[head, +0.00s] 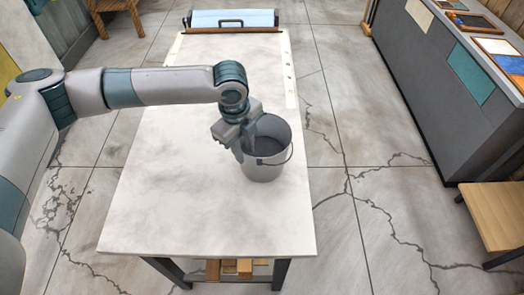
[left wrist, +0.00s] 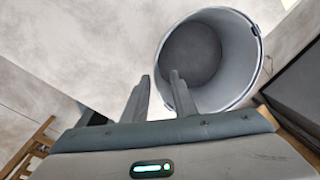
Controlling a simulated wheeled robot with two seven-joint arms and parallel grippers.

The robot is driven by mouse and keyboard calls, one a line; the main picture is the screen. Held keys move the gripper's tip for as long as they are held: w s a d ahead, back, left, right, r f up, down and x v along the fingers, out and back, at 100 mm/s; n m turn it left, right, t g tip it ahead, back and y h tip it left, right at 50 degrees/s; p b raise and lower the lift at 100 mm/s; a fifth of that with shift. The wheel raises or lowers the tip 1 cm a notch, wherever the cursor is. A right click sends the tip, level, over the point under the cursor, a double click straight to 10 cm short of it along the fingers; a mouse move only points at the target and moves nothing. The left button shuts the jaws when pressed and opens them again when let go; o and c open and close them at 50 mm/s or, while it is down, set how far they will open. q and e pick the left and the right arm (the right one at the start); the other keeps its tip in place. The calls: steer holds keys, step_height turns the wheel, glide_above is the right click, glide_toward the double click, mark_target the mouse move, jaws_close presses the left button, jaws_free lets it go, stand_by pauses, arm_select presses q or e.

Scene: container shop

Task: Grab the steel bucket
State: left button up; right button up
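The steel bucket (head: 265,165) is grey and stands upright on the pale table, right of its middle, with its thin handle hanging at the right side. In the left wrist view the bucket (left wrist: 235,55) shows its round mouth and empty-looking inside. My left gripper (head: 240,150) is at the bucket's left rim, pointing down. In the left wrist view its two fingers (left wrist: 160,78) are apart, one outside the rim and the other overlapping the mouth, with the wall between them. I cannot tell whether either finger touches the bucket. My right gripper is not in view.
The pale table (head: 170,190) is mostly clear around the bucket. A light blue case with a dark handle (head: 233,20) is at its far end. A grey counter (head: 430,80) stands at the right, and a wooden stool (head: 495,212) is at the lower right.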

mark_target(245, 157)
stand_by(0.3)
arm_select(q)
steer(key=shift+f+p, duration=0.55)
steer(key=shift+f, duration=0.05)
steer(key=f, duration=0.1)
steer(key=f+p, duration=0.1)
steer(key=f, duration=0.1)
steer(key=shift+w+a, duration=0.1)
steer(key=shift+w, duration=0.1)
steer(key=shift+f, duration=0.55)
jaws_close()
steer(key=shift+w+r, duration=0.1)
stand_by(0.5)
